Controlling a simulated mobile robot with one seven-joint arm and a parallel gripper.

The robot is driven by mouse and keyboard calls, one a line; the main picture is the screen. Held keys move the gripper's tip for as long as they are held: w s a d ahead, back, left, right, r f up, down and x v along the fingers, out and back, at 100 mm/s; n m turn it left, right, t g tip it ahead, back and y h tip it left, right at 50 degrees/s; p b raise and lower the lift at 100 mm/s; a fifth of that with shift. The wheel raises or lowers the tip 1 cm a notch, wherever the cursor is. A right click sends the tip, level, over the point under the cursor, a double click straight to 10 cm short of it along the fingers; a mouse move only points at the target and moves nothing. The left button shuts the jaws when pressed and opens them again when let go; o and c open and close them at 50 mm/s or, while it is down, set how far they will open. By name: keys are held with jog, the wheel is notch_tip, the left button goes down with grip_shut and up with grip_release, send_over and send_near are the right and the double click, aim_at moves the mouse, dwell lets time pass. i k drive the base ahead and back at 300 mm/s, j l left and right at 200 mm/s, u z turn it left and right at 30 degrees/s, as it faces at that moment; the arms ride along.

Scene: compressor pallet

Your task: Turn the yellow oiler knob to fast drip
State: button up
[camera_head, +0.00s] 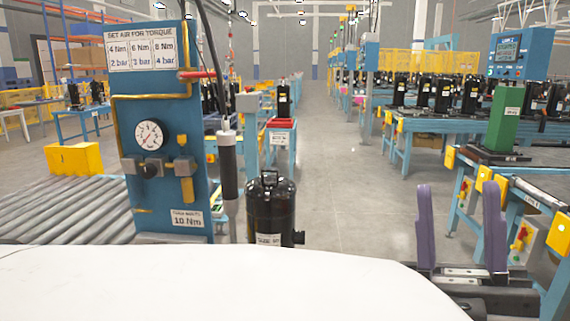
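The yellow oiler knob (182,140) sits on top of the oiler, on the blue panel at left. The oiler has a grey body (185,166) with a yellow bowl (187,191) below it. The knob's setting is too small to read. My gripper (459,215) is at the lower right, with its two purple fingers pointing up and wide apart. It is open and empty, far to the right of the panel and not touching it.
A round gauge (149,134) and a black regulator knob (149,170) sit left of the oiler. A hanging black tool (228,170) and a black compressor (270,208) stand right of the panel. A roller conveyor (65,211) lies at left. The aisle floor (345,195) is clear.

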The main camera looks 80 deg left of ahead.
aim_at(182, 139)
jog(key=u, duration=3.25)
